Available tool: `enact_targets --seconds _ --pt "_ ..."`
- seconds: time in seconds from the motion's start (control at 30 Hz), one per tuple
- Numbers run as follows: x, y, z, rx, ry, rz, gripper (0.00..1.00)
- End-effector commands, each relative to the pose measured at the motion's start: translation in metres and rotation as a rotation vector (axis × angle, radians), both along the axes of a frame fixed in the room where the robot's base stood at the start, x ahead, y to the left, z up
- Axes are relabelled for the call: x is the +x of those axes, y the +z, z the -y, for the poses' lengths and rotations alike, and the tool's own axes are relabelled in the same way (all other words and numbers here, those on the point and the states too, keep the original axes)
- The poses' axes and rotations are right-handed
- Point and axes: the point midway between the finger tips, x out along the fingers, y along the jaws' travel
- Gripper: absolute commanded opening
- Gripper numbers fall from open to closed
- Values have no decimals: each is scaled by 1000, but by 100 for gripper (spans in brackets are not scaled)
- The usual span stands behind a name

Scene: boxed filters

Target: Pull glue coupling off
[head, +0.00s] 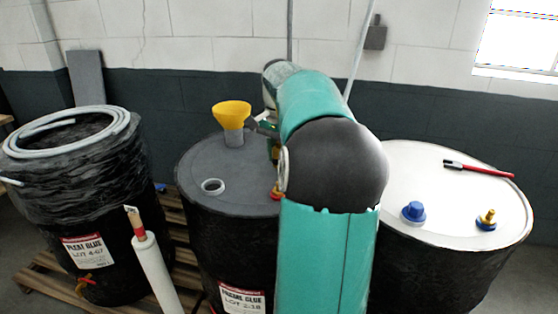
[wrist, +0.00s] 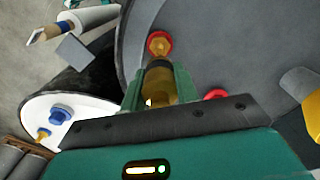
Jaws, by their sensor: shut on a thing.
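My gripper (wrist: 158,88) is shut on the glue coupling (wrist: 158,80), a dark collar with brass ends, seen between the green fingers in the wrist view. Just beyond it is a red fitting with a brass centre (wrist: 159,43) on the grey drum lid. The two line up, but I cannot tell whether they are joined or apart. In the head view my gripper (head: 267,128) is partly hidden behind my arm, above the right side of the middle drum's lid (head: 205,160). The red and brass fitting (head: 277,192) shows below it.
The left drum carries a coiled hose (head: 65,117). The white drum lid (head: 432,185) holds a blue cap (head: 413,211), a blue-brass fitting (head: 487,220) and a red-handled tool (head: 480,169).

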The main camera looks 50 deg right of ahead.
Motion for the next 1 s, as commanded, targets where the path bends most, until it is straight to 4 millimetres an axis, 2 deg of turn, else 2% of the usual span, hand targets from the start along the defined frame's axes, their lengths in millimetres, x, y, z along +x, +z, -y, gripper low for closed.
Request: enact_targets --seconds 0.8,1.0 --pt "0 59 0 -1 1 0 4" --pt "0 65 0 0 1 0 4"
